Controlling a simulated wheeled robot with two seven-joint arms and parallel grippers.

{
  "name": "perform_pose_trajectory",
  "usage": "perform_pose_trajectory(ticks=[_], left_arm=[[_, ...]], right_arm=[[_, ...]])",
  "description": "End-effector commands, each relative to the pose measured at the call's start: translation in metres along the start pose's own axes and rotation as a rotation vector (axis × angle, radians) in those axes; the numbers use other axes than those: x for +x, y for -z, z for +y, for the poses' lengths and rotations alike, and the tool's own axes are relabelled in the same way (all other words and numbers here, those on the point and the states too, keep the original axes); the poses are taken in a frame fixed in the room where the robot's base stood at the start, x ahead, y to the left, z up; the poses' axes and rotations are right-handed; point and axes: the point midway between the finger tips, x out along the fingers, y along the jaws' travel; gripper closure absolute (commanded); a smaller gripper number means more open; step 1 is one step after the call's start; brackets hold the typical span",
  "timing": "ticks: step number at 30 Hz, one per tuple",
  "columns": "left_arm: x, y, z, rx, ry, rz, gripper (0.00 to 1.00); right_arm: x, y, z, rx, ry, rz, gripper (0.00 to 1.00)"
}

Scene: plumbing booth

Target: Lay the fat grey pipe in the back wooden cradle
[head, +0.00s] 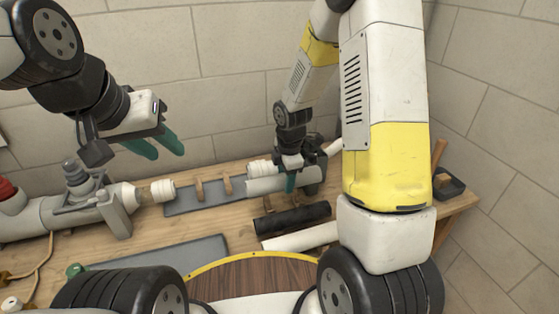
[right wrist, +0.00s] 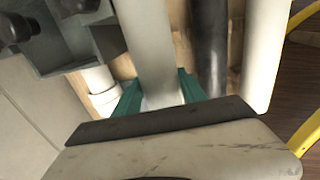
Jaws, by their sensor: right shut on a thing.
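The fat grey pipe (head: 265,186) is held in my right gripper (head: 290,182), at the back of the bench in the head view. In the right wrist view the pipe (right wrist: 150,45) runs between the green fingers (right wrist: 158,95), which are shut on it. Upright wooden pegs of a cradle (head: 228,185) stand on a grey strip at the back, left of the held pipe; no pipe lies between them. My left gripper (head: 160,146) is open and empty, raised in front of the wall at the left.
A black pipe (head: 292,218) and a white pipe (head: 300,238) lie in front of the held pipe. White fittings (head: 163,190) sit at the back. A large grey pipe assembly (head: 60,212) fills the left. A grey mat (head: 175,250) lies near the front.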

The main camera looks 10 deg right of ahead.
Motion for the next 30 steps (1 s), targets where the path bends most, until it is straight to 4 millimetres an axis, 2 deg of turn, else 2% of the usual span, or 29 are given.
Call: perform_pose_trajectory(ticks=[21,30], left_arm=[[0.000,0.000,0.000,0.000,0.000,0.000,0.64],[0.000,0.000,0.000,0.000,0.000,0.000,0.64]], right_arm=[[0.051,0.000,-0.009,-0.001,0.003,0.000,0.96],[0.065,0.000,-0.011,0.001,0.001,0.000,0.96]])
